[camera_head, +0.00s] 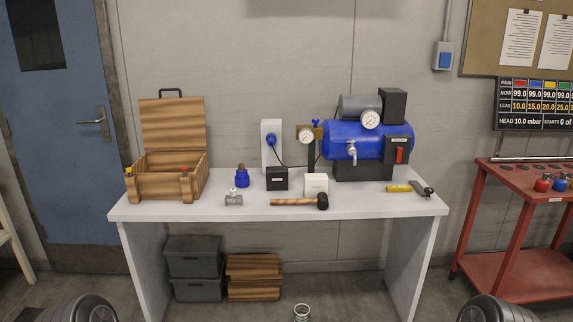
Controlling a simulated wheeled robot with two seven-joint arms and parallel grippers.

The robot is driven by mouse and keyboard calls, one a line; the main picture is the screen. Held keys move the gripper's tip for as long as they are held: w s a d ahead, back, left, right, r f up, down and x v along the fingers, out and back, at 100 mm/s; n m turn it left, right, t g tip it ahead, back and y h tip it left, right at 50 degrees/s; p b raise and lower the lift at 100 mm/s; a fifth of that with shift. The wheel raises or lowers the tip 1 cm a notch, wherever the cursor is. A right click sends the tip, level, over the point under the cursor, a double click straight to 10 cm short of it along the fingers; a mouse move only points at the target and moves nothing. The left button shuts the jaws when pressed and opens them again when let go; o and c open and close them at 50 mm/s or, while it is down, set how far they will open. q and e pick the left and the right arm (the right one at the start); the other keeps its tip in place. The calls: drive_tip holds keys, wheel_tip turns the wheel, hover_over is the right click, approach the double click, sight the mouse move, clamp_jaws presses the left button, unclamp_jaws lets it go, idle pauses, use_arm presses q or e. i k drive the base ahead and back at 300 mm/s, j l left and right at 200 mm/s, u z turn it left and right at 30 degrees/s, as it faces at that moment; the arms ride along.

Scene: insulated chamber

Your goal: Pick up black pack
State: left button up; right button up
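A small black box with a pale label (277,178), which looks like the black pack, stands upright on the white workbench (150,212), left of the middle. A small white box (316,184) stands to its right and slightly nearer. A blue fitting (242,177) stands to its left. A white wall unit with a blue plug (270,141) is behind it. Neither of my grippers shows; only dark rounded parts, apparently of my arms, show at the bottom left and right corners. Nothing is touching the black box from my side.
A mallet (300,202) and a metal fitting (233,198) lie in front. A blue compressor (350,140) stands right, an open wooden crate (160,188) left. A yellow-handled tool (405,188) lies at the right end. A red cart (520,180) stands right of the bench.

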sight(277, 177)
drive_tip(key=i+j+z, duration=0.15)
drive_tip(key=i+z, duration=0.25)
drive_tip(key=i, duration=0.2)
drive_tip(key=i+j+z, duration=0.35)
drive_tip(key=i, duration=0.2)
drive_tip(key=i+j+z, duration=0.4)
drive_tip(key=i, duration=0.15)
